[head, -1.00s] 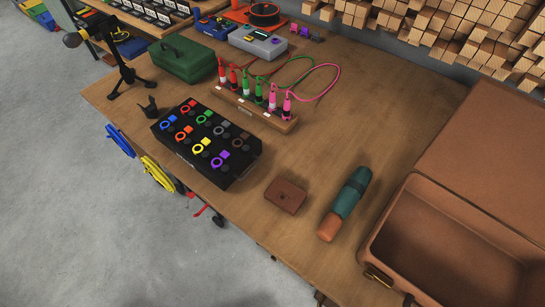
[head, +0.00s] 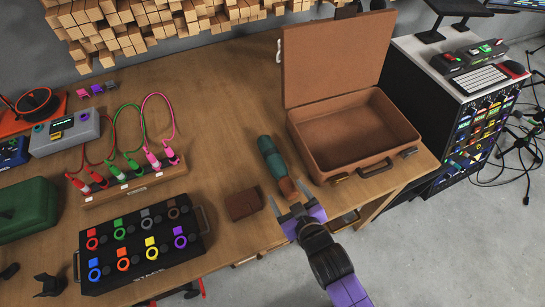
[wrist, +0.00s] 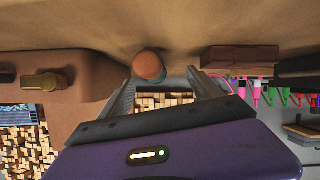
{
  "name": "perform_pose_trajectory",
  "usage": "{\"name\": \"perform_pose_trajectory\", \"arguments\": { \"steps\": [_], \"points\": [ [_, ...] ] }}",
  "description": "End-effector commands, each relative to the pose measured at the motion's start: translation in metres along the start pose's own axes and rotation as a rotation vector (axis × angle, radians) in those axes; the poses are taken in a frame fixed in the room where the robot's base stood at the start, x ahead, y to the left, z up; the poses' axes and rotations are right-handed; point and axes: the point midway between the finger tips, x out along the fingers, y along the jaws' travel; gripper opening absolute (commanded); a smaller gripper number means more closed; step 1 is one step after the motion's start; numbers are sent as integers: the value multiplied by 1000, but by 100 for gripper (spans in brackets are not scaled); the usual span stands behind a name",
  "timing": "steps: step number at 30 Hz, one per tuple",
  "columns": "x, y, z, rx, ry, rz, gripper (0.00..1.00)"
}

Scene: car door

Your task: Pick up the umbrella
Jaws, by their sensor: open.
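The folded umbrella (head: 275,165) lies on the wooden table, with a teal body and an orange-brown handle at its near end. My gripper (head: 288,207) is open just in front of the handle end, its fingers pointing at it. In the wrist view the round handle end of the umbrella (wrist: 149,66) shows ahead, between and beyond the two fingertips of my gripper (wrist: 160,88). Nothing is held. Most of the umbrella's body is hidden behind its handle in the wrist view.
An open brown suitcase (head: 318,163) stands close on the right of the umbrella. A small brown wallet (head: 244,203) lies close on its left. A black stage box (head: 140,278) and a cable rack (head: 130,190) are farther left. Table behind the umbrella is clear.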

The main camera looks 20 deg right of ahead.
Motion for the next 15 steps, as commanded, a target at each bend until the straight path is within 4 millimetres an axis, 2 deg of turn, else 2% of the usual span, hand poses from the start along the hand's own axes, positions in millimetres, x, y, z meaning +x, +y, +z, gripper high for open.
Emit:
{"name": "perform_pose_trajectory", "arguments": {
  "steps": [1,4,15],
  "points": [
    [11,4,-12,-13,-2,5,74],
    [27,9,-20,-32,-14,11,74],
    [63,14,-26,-48,-24,16,74]
  ]
}}
